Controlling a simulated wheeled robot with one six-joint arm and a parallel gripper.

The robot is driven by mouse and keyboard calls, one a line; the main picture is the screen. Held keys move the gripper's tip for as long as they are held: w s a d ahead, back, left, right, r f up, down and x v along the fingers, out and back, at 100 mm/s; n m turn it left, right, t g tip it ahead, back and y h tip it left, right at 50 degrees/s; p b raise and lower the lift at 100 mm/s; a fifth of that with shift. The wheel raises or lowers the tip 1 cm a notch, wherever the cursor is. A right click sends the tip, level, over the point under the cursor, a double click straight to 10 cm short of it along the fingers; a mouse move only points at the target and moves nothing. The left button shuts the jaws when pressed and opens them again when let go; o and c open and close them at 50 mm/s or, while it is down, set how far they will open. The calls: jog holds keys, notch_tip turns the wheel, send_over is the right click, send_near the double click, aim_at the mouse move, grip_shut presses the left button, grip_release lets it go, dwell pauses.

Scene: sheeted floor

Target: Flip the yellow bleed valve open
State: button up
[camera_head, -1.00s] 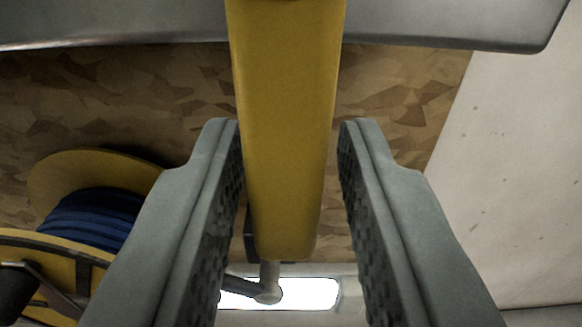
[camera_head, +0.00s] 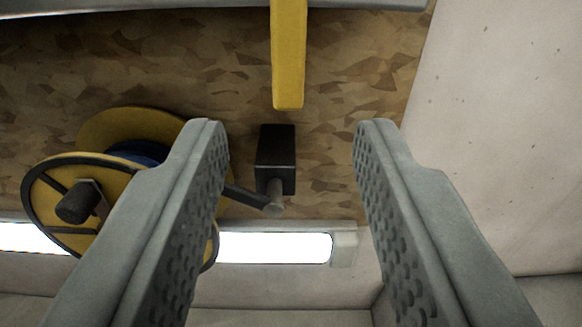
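The yellow valve handle (camera_head: 289,55) is a flat bar in the upper middle of the view. It hangs down in the picture from the top edge, and its free end lies just above the level of my fingertips. My gripper (camera_head: 290,130) is open and empty, with one grey textured finger on each side of the picture. The handle lines up with the gap between the fingers but is apart from both. The valve body is out of view.
A grey metal piece (camera_head: 140,10) runs along the top edge. A reel (camera_head: 120,125) with blue line stands at the left, partly behind the left finger. A black block (camera_head: 276,160) with a rod, a lit strip (camera_head: 275,247) and a pale wall (camera_head: 500,130) lie beyond.

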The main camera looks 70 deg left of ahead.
jog(key=v, duration=0.7)
jog(key=shift+d, duration=0.4)
jog(key=shift+s, duration=0.1)
jog(key=s+a+r+m+h, duration=0.2)
jog(key=s+a+m+h, duration=0.1)
jog(key=s+h, duration=0.3)
jog(key=s+a+r+m+h, duration=0.1)
jog(key=s+a+m+h, duration=0.2)
jog(key=s, duration=0.4)
jog(key=s+d+r+m+t+h, duration=0.2)
jog(key=s+r+m+t+h, duration=0.5)
jog(key=s+r, duration=1.2)
jog(key=r+m+t, duration=0.1)
jog(key=t, duration=0.3)
jog(key=shift+d+h, duration=0.4)
